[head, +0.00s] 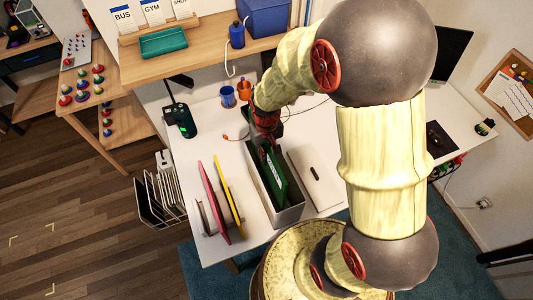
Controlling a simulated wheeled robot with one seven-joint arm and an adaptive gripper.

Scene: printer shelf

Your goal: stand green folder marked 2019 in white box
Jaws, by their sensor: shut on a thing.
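The green folder (275,178) has a white label too small to read. It stands on edge, a little tilted, within the outline of the white box (290,217). How deep it sits and whether it touches the floor of the box I cannot tell. My gripper (268,144) is at the folder's far upper end, shut on it. The fingertips are partly hidden by the gripper body and the dark folder edge.
A pink folder (213,200) and a yellow folder (230,195) stand left of the box. A pale flat case (316,178) lies to its right. Blue (228,97) and orange (244,90) cups stand behind. A shelf (190,58) overhangs the desk's back.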

